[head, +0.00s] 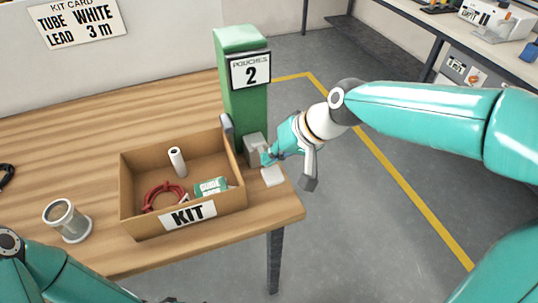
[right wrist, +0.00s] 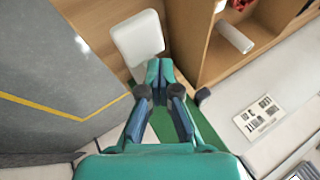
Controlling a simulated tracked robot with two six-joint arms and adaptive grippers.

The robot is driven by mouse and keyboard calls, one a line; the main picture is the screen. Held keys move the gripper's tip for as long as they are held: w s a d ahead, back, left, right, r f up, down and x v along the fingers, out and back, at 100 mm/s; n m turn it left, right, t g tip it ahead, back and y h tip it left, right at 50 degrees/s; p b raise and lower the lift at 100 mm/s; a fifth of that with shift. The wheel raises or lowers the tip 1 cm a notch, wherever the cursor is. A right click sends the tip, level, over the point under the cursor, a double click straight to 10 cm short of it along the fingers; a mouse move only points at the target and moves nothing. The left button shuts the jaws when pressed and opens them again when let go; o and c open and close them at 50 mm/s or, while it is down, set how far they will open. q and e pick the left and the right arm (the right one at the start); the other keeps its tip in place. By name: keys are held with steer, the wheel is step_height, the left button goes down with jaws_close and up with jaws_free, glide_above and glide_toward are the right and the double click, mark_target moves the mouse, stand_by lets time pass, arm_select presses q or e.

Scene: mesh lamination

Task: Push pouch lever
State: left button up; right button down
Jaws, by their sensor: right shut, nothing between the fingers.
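The green pouch dispenser (head: 243,105), labelled "POUCHES 2", stands at the table's right end. A grey block (head: 253,148) is at its foot, with a flat white paddle (head: 272,177), apparently the lever, in front. The paddle also shows in the right wrist view (right wrist: 138,38), just beyond my fingertips. My right gripper (head: 267,158) is shut and empty beside the block and above the paddle; it also shows in the right wrist view (right wrist: 159,72). I cannot tell whether the fingertips touch the paddle. My left gripper is out of view.
An open box (head: 133,208) marked KIT stands left of the dispenser, holding a white roll (head: 177,161), a red coiled lead (head: 163,197) and a green-and-white packet (head: 210,187). The table's right edge is close to the paddle.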

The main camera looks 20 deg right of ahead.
steer(key=shift+w+r+p, duration=0.3)
steer(key=shift+r+p, duration=0.35)
steer(key=shift+r, duration=0.2)
steer(key=shift+w+r+p, duration=0.25)
steer(key=shift+r+p, duration=0.35)
steer(key=shift+r, duration=0.2)
steer(key=r+p, duration=0.2)
steer(key=w+r+p, duration=0.1)
steer(key=r+p, duration=0.1)
steer(key=r, duration=0.1)
steer(key=shift+f, duration=0.15)
stand_by(1.3)
